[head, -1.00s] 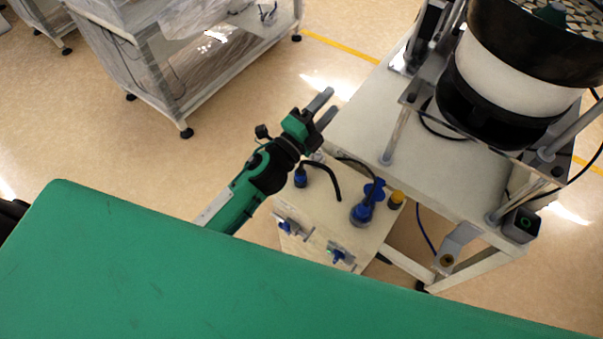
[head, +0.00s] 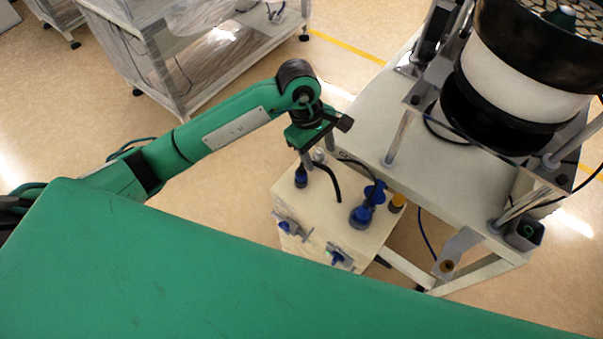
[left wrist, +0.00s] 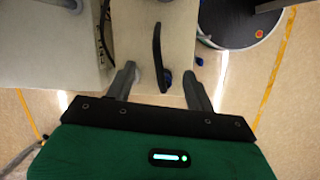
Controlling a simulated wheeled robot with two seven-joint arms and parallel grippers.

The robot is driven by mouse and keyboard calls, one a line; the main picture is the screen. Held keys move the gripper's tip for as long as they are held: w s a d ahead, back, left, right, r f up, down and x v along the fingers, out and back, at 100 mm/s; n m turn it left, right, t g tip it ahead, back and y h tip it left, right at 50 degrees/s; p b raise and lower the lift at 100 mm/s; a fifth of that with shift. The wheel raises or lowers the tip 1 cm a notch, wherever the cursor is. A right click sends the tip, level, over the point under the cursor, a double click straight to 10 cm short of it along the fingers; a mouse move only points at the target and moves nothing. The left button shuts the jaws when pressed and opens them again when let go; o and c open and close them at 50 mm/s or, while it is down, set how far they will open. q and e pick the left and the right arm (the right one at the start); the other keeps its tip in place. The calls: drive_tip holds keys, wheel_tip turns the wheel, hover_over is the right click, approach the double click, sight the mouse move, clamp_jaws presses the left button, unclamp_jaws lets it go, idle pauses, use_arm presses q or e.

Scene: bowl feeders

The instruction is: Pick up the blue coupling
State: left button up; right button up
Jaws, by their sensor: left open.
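A small blue coupling (head: 300,178) stands on the left part of the pale box top, beside a bent black hose (head: 332,184). My left gripper (head: 318,156) points down over this end of the box, with its fingers apart and nothing seen between them. In the head view the near finger overlaps the coupling's upper end; I cannot tell whether they touch. My right gripper is not in view.
The feeder table (head: 430,185) is close behind, and a green surface (head: 200,270) fills the foreground.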

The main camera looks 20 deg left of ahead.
sight(301, 170)
use_arm(q)
drive_tip(key=w+a+y, duration=0.2)
drive_tip(key=a+y, duration=0.1)
drive_tip(key=a, duration=0.2)
drive_tip(key=shift+t, duration=0.3)
drive_tip(key=f+p, duration=0.1)
drive_tip(key=f, duration=0.2)
drive_tip(key=f+p, duration=0.1)
drive_tip(key=f, duration=0.3)
drive_tip(key=shift+s+f, duration=0.2)
drive_tip(key=shift+f, duration=0.1)
drive_tip(key=shift+s+d+f+p, duration=0.1)
drive_tip(key=shift+s+f+p, duration=0.05)
drive_tip(key=shift+f+p, duration=0.45)
drive_tip(key=f+p, duration=0.2)
drive_tip(key=f, duration=0.1)
drive_tip(key=shift+s+d, duration=0.15)
drive_tip(key=shift+s, duration=0.05)
drive_tip(key=shift+w+f, duration=0.1)
drive_tip(key=shift+f, duration=0.55)
drive_tip(key=c, duration=1.2)
drive_tip(key=shift+o, duration=0.2)
drive_tip(key=shift+r, duration=0.1)
